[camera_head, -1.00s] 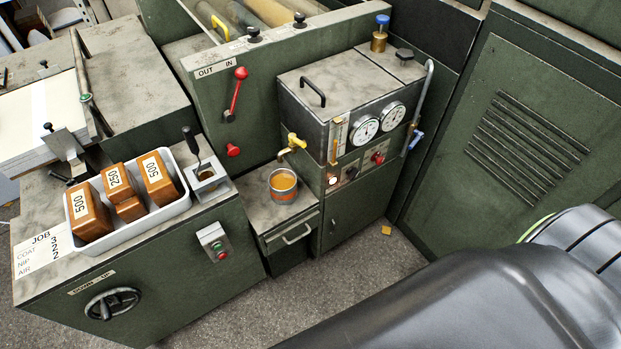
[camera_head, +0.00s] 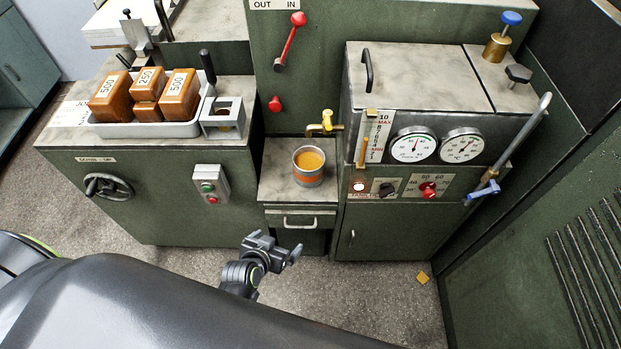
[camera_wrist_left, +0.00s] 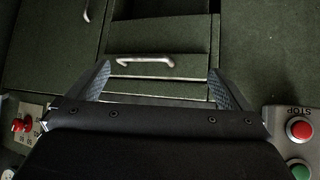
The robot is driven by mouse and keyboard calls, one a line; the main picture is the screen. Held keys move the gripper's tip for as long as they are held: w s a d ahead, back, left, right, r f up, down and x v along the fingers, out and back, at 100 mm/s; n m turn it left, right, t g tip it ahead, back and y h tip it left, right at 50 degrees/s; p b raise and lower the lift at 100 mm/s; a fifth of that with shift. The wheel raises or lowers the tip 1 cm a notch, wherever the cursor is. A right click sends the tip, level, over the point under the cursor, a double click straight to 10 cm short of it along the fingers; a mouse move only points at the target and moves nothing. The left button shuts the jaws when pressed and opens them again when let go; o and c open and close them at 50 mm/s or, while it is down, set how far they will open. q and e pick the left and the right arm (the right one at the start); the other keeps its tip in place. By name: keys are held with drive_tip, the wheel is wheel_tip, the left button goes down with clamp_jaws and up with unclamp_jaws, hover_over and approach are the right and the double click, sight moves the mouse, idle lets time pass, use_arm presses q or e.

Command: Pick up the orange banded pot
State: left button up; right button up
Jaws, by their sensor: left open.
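The orange banded pot (camera_head: 308,177) is a small grey metal pot with an orange band and orange contents. It stands upright on the shelf (camera_head: 280,188) above a small drawer, below and left of the brass tap (camera_head: 325,124). My left gripper (camera_head: 274,249) is open and empty, in front of and lower than the shelf, apart from the pot. In the left wrist view, the spread fingers (camera_wrist_left: 158,86) frame the drawer front and its handle (camera_wrist_left: 145,60). The pot does not show there. My right gripper is not in view.
The gauge cabinet (camera_head: 385,225) stands right of the shelf. A white tray (camera_head: 150,130) of amber blocks and a slotted holder (camera_head: 222,117) stand to the left. The push-button box (camera_head: 211,185) juts out at left. Floor in front is mostly clear, with a yellow piece (camera_head: 422,278).

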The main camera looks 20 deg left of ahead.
sight(304, 172)
use_arm(q)
drive_tip(key=w+d+r+t+b, duration=0.1)
drive_tip(key=w+r+t+b, duration=0.35)
drive_tip(key=r, duration=0.95)
drive_tip(key=shift+m, duration=0.4)
drive_tip(key=x, duration=1.3)
drive_tip(key=shift+w+d+r, duration=0.15)
drive_tip(key=shift+w+r, duration=0.05)
drive_tip(key=shift+r, duration=0.1)
drive_tip(key=b+x, duration=0.1)
drive_tip(key=x, duration=0.3)
drive_tip(key=shift+w, duration=0.4)
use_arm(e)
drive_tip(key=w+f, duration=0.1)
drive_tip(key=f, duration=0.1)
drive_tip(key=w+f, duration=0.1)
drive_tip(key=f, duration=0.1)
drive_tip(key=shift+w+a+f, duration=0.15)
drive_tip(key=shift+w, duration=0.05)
use_arm(q)
drive_tip(key=c, duration=1.4)
drive_tip(key=shift+c, duration=0.7)
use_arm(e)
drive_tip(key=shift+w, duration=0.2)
use_arm(q)
drive_tip(key=shift+r, duration=0.15)
